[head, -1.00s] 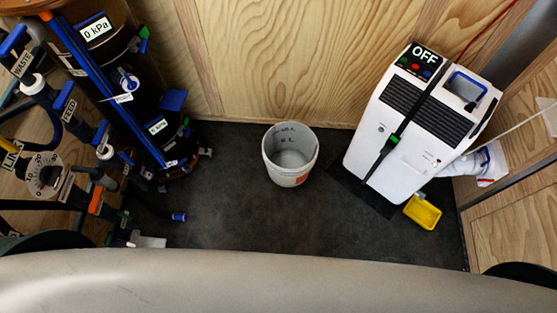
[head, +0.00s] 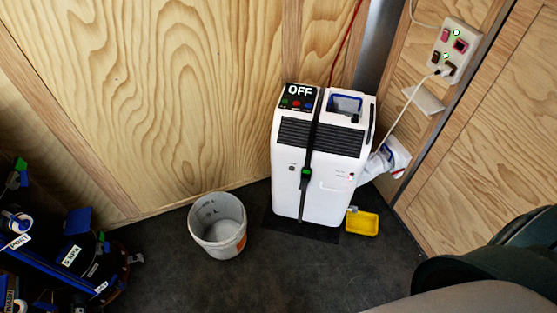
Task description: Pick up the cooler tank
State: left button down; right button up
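A white cooler unit (head: 320,160) stands upright on the dark floor in the corner, in the head view. Its panel (head: 299,97) reads OFF. A black strap with a green-marked buckle (head: 306,174) runs down its front. A blue-edged opening (head: 345,104) shows in its top right; I cannot tell whether this is the tank. Neither of my grippers is in view.
A white bucket (head: 218,226) stands on the floor left of the cooler. A yellow tray (head: 361,223) lies at its right foot. A power outlet (head: 452,50) is on the right wall, with a white cord. Blue-and-black filter equipment (head: 70,265) fills the lower left. Floor in front is clear.

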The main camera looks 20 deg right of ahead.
aim_at(348, 106)
jog(key=l+z, duration=0.35)
jog(key=z, duration=0.15)
jog(key=l+z, duration=0.3)
jog(key=z, duration=0.15)
